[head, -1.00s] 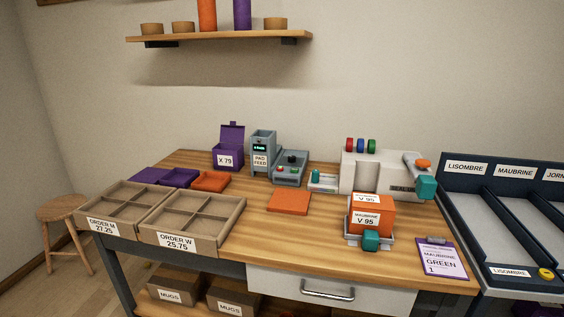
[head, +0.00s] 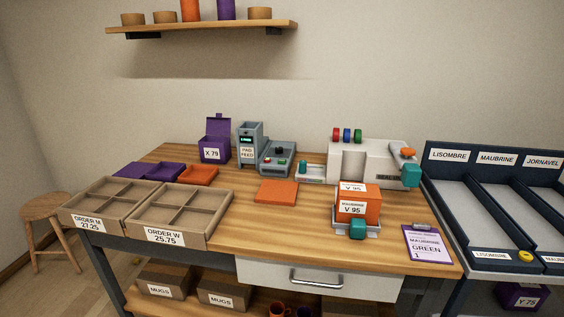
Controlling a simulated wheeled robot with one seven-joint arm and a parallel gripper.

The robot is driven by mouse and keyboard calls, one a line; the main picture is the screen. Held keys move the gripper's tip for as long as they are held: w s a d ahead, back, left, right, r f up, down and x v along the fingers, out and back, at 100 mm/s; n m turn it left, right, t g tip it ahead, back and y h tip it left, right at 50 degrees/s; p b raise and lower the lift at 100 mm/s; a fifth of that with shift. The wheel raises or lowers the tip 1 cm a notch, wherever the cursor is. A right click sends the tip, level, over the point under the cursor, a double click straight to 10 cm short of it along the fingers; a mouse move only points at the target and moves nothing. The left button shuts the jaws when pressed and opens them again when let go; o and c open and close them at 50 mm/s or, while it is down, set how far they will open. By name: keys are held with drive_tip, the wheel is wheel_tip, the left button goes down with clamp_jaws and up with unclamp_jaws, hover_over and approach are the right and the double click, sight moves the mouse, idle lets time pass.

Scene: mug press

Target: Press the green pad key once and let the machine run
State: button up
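The grey pad feed machine (head: 249,140) stands at the back of the wooden table, with a small lit display (head: 246,139) and a "PAD FEED" label. Beside it to the right is a grey unit (head: 277,158) with a dark knob on top and small coloured keys, one of them red. A green spot shows near the red key, but it is too small to make out clearly. My gripper is not in view, and nothing touches the machine.
An orange mat (head: 276,192) lies in front. A white press (head: 370,160) with teal handle stands right, an orange "V 95" box (head: 357,203) before it. Divided order trays (head: 180,214) fill the left. A purple clipboard (head: 427,245) lies right; dark racks (head: 480,205) stand beyond.

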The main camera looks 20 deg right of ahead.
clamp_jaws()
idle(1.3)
